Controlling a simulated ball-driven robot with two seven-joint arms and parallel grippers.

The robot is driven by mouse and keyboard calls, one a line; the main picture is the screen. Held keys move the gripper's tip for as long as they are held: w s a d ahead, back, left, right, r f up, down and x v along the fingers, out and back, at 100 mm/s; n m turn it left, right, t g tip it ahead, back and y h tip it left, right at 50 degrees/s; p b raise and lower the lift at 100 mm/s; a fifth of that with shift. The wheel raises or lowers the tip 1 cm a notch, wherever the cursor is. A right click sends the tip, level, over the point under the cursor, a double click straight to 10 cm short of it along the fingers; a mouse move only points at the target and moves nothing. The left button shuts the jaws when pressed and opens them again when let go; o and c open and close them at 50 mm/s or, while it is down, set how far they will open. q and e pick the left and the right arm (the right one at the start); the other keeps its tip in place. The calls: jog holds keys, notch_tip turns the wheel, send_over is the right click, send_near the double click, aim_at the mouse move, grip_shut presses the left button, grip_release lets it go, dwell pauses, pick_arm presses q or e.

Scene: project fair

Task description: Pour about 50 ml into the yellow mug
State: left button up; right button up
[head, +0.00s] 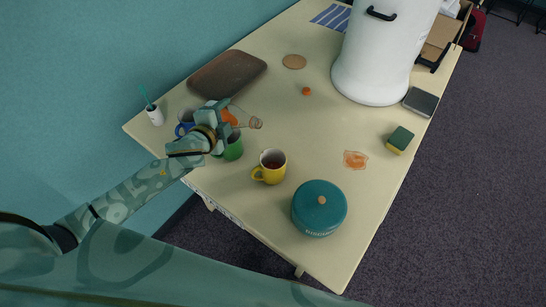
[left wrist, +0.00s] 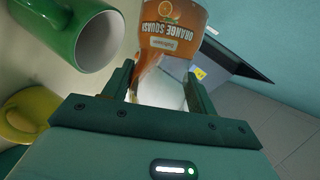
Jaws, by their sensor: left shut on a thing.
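My left gripper (head: 220,119) is shut on a clear bottle with an orange label (head: 229,117). In the head view the bottle is tilted, its neck toward the right, near the green mug (head: 233,148). In the left wrist view the bottle (left wrist: 172,40) sits between the fingers (left wrist: 158,88), and its label reads "ORANGE SQUASH" upside down. The yellow mug (head: 271,167) stands upright to the lower right of the gripper, with dark reddish-brown contents. The yellow mug (left wrist: 28,112) and green mug (left wrist: 82,35) also show in the left wrist view. My right gripper is out of view.
A blue mug (head: 186,122) is partly hidden behind the gripper. A teal round tin (head: 319,207) stands right of the yellow mug, near the front edge. An orange-brown spill (head: 355,160), a sponge (head: 399,140), a brown tray (head: 227,75) and a white urn (head: 378,60) are farther off.

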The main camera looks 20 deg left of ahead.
aim_at(232, 114)
pick_arm(q)
jog(key=shift+s+d+r+n+g+h+p, duration=0.2)
jog(key=shift+r+p, duration=0.25)
jog(key=shift+p, duration=0.5)
jog(key=shift+w+d+r+n+h+p, duration=0.15)
jog(key=shift+r+n+p, duration=0.25)
jog(key=shift+p, duration=0.55)
jog(key=shift+s+d+r+n+g+h+p, duration=0.1)
jog(key=shift+r+n+h+p, duration=0.25)
jog(key=shift+p, duration=0.6)
jog(key=n+h+p, duration=0.1)
jog(key=p, duration=0.1)
jog(key=d+r+n+h+p, duration=0.1)
jog(key=p, duration=0.1)
jog(key=d+n+g+p, duration=0.1)
jog(key=p, duration=0.1)
jog(key=shift+s+r+h+p, duration=0.2)
jog(key=shift+s+h+p, duration=0.1)
jog(key=shift+h, duration=0.1)
jog(key=shift+f+n+g+h, duration=0.25)
jog(key=shift+n+g+h, duration=0.05)
jog(key=shift+n, duration=0.25)
jog(key=shift+d+f+n+h+b, duration=0.35)
jog(key=shift+n+h+b, duration=0.25)
jog(key=shift+b, duration=0.2)
jog(key=shift+s+d+f+n+h+b, duration=0.2)
jog(key=shift+d+n+h+b, duration=0.25)
jog(key=shift+b, duration=0.45)
jog(key=shift+n+h, duration=0.25)
jog(key=shift+r, duration=0.1)
